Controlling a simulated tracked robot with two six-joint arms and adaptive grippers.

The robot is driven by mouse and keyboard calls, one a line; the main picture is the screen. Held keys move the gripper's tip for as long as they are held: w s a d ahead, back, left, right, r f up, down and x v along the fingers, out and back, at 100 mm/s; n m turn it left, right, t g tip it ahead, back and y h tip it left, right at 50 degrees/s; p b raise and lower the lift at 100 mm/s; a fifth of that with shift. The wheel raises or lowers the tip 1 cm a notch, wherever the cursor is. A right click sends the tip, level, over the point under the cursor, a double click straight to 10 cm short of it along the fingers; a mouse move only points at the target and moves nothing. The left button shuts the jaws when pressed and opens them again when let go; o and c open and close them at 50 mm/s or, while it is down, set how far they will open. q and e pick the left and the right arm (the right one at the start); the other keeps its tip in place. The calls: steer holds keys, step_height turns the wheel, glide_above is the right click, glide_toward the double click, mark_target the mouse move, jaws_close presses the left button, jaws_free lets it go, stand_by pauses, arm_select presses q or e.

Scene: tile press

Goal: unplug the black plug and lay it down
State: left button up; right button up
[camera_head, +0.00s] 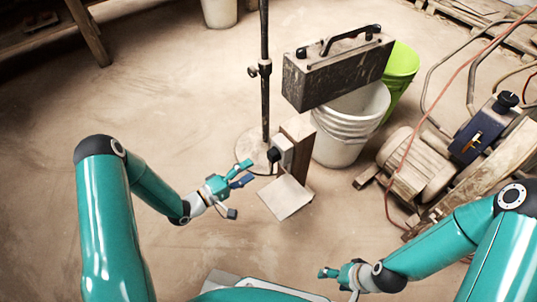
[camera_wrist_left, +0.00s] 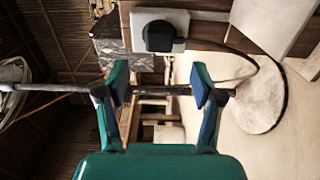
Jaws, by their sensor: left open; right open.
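The black plug (camera_head: 273,155) sits in a white socket (camera_head: 285,148) on the side of a wooden post (camera_head: 298,128). In the left wrist view the plug (camera_wrist_left: 160,37) covers the middle of the socket (camera_wrist_left: 185,22), and a dark cable (camera_wrist_left: 278,65) loops off to the right. My left gripper (camera_head: 240,189) is open and empty, to the lower left of the plug and apart from it. In the left wrist view its fingers (camera_wrist_left: 160,85) stand apart below the plug. My right gripper (camera_head: 338,284) is open and empty near the bottom, far from the post.
A pale flat plate (camera_head: 286,198) lies at the post's foot. A thin dark pole (camera_head: 264,100) on a round base stands just behind. A grey box (camera_head: 338,70), a white bucket (camera_head: 345,145) and machinery (camera_head: 425,165) are to the right. Floor on the left is clear.

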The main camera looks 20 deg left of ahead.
mark_target(269, 158)
arm_select(q)
steer(key=shift+b+x, duration=0.7)
steer(key=shift+x, duration=3.6)
jaws_close()
steer(key=shift+s+a, duration=0.1)
steer(key=shift+s, duration=0.05)
steer(key=shift+v, duration=2.85)
steer(key=shift+r, duration=0.1)
